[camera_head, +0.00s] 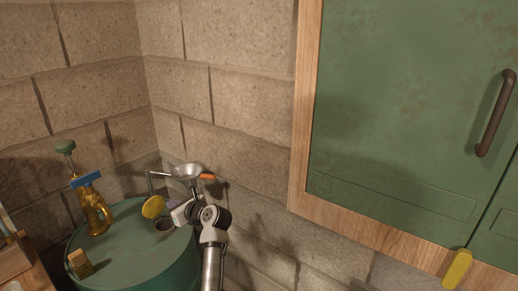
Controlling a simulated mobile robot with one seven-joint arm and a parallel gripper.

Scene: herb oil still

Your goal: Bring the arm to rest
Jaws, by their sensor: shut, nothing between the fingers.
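My arm rises from the bottom of the head view, bends at a dark round joint and ends at my gripper (176,215), small and pale, over the right part of the green drum top (130,250). I see nothing held in it. The fingertips are too small to make out well. A yellow round piece (153,207) stands just left of it, and a dark round opening or cup (165,224) lies just below it. I cannot tell whether the gripper touches either.
A metal funnel (186,170) with an orange-tipped part (207,177) is behind my gripper. A brass tap-like fitting (95,215) and a small tan block (81,264) stand on the drum's left. A green cabinet (400,120) hangs at right, with a yellow tag (457,268). Block walls close the corner.

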